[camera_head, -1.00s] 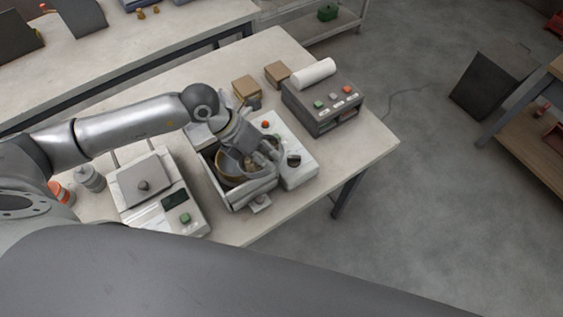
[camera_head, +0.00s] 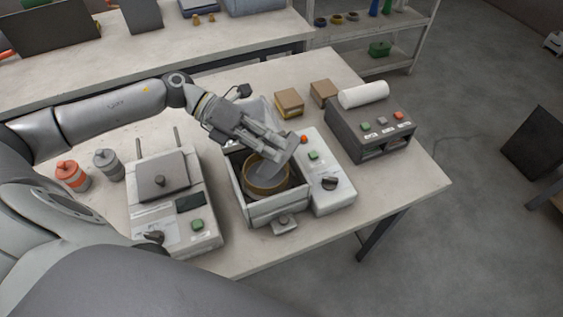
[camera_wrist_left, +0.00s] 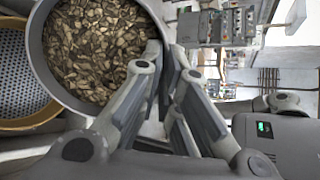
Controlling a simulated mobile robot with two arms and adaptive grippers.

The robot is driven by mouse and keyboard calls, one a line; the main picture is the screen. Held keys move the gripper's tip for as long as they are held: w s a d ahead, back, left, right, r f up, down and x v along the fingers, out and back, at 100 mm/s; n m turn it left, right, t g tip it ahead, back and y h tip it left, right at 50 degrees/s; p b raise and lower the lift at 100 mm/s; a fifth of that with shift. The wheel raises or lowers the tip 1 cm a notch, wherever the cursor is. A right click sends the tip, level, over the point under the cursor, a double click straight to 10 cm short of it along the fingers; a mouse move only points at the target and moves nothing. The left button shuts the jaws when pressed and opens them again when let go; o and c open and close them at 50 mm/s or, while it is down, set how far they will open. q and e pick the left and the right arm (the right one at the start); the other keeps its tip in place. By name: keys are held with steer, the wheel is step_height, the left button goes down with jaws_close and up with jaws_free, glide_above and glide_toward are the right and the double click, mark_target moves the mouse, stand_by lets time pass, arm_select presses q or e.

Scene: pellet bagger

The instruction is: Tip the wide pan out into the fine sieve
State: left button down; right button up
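My left gripper (camera_head: 284,150) is over the open box of the machine, above the fine sieve. The sieve (camera_head: 250,186) is round with a brass-coloured rim and sits in the box. In the left wrist view its rim (camera_wrist_left: 38,119) and grey perforated mesh (camera_wrist_left: 14,65) show at the left, the visible mesh bare. The wide pan (camera_wrist_left: 38,42) is grey and round, holding brown chip-like pieces (camera_wrist_left: 95,45). The gripper (camera_wrist_left: 168,62) is closed on the pan's wall, one finger over the inner side. In the head view the arm and fingers hide much of the pan. My right gripper is not in view.
The sieve's box (camera_head: 262,212) adjoins a control panel (camera_head: 329,191). A scale-like unit (camera_head: 174,205) stands left, with two small jars beyond it. Two cardboard boxes (camera_head: 289,103) and a dark sealer-like unit (camera_head: 372,125) with a white roll stand at the right. The table's front right is clear.

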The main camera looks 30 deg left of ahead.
arm_select(q)
steer(key=a+n+h+b, duration=0.1)
steer(key=a+h+b, duration=0.6)
steer(key=b, duration=0.3)
steer(key=shift+w+r+t, duration=0.15)
steer(key=shift+r+t, duration=0.05)
steer(key=shift+t, duration=0.2)
